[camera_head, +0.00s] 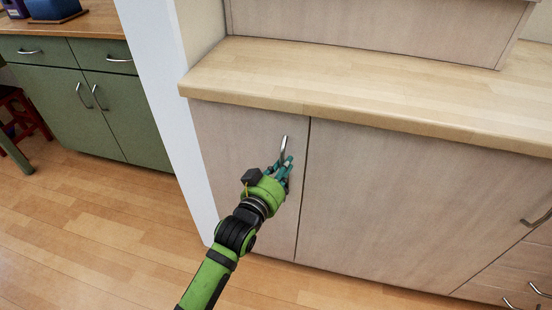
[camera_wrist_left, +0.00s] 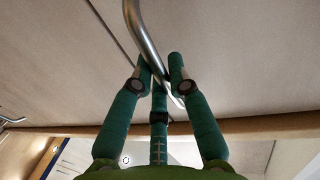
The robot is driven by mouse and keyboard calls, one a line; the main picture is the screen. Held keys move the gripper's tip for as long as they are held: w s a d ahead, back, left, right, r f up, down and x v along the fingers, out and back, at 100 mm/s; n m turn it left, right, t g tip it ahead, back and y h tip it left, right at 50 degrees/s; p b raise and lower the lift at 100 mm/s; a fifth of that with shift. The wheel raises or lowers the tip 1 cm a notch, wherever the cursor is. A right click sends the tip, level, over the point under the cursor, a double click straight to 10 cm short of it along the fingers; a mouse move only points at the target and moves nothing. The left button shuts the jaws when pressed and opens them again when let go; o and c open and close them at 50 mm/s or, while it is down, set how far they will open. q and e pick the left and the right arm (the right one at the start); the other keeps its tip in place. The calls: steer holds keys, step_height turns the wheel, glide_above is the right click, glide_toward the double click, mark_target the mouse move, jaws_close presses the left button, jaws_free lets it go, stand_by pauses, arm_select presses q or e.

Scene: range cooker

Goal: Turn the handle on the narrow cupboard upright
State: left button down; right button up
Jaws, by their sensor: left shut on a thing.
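The narrow cupboard (camera_head: 235,140) is the pale wood door left of the vertical gap, below the counter, and it looks shut. Its silver bar handle (camera_head: 284,146) is near the door's upper right and stands close to upright, with a slight tilt. My left gripper (camera_head: 284,163), with green fingers, is shut on the lower part of the handle, hiding that end. In the left wrist view the curved handle (camera_wrist_left: 145,38) runs down from the top between the fingertips of my gripper (camera_wrist_left: 162,70). My right gripper is not in view.
The light wood counter (camera_head: 350,85) overhangs the doors. A wider door (camera_head: 390,200) is to the right, with drawers (camera_head: 520,275) beyond. A white wall end (camera_head: 165,90) stands to the left, with green cabinets (camera_head: 110,115) behind it. The wood floor (camera_head: 90,230) at the left is clear.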

arm_select(q)
steer(key=shift+s+d, duration=0.1)
steer(key=shift+d, duration=0.15)
steer(key=c, duration=1.2)
jaws_free()
steer(key=shift+d, duration=0.1)
steer(key=shift+o, duration=0.2)
steer(key=f+v, duration=0.1)
steer(key=v, duration=1.1)
steer(key=shift+r, duration=0.55)
